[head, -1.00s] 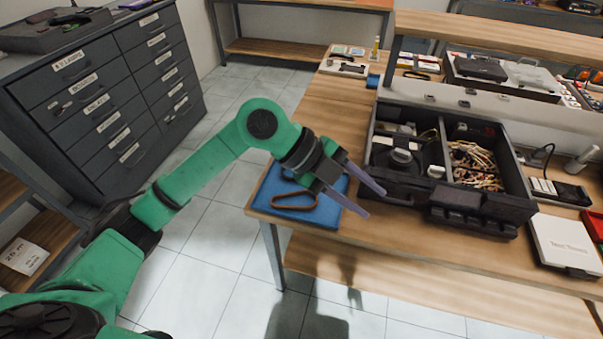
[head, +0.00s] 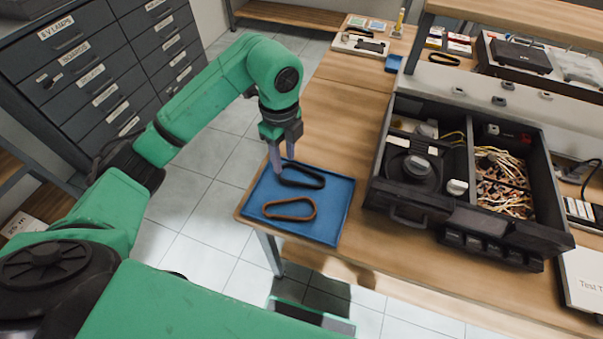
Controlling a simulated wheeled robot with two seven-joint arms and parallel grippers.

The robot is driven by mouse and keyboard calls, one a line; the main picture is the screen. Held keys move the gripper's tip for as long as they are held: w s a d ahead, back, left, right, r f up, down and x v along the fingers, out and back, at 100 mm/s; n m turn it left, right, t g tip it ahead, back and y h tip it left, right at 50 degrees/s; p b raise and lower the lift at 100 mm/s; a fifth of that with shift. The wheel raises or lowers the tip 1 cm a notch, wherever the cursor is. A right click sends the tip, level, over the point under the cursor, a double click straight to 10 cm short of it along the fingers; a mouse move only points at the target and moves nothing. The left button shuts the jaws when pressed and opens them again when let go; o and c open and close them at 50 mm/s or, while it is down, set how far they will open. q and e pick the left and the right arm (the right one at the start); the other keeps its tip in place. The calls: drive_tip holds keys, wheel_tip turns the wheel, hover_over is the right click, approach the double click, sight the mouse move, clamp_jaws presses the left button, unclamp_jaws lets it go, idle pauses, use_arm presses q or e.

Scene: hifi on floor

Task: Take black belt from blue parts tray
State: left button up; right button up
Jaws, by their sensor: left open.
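The blue parts tray (head: 325,222) lies flat at the near left corner of the wooden workbench. A black belt (head: 312,181) lies in the back part of the tray as a flattened loop. A brown belt (head: 289,209) lies in front of it. My left gripper (head: 282,170) points down over the back left of the tray, at the left end of the black belt. Its fingers are apart and hide part of the belt's left end. I cannot tell whether they touch the belt. My right gripper is not in view.
An opened black hi-fi unit (head: 408,212) with loose wires inside stands right of the tray. A dark drawer cabinet (head: 105,75) stands on the left behind my arm. Bare bench top (head: 335,125) lies behind the tray.

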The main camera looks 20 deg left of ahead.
sight(286, 180)
use_arm(q)
drive_tip(key=f, duration=0.3)
drive_tip(key=shift+w+f+p, duration=0.2)
drive_tip(key=shift+p, duration=0.1)
wheel_tip(286, 180, down, 5)
drive_tip(key=shift+w+a+f+p, duration=0.15)
drive_tip(key=shift+f+p, duration=0.05)
drive_tip(key=shift+p, duration=0.8)
drive_tip(key=shift+f, duration=0.25)
clamp_jaws()
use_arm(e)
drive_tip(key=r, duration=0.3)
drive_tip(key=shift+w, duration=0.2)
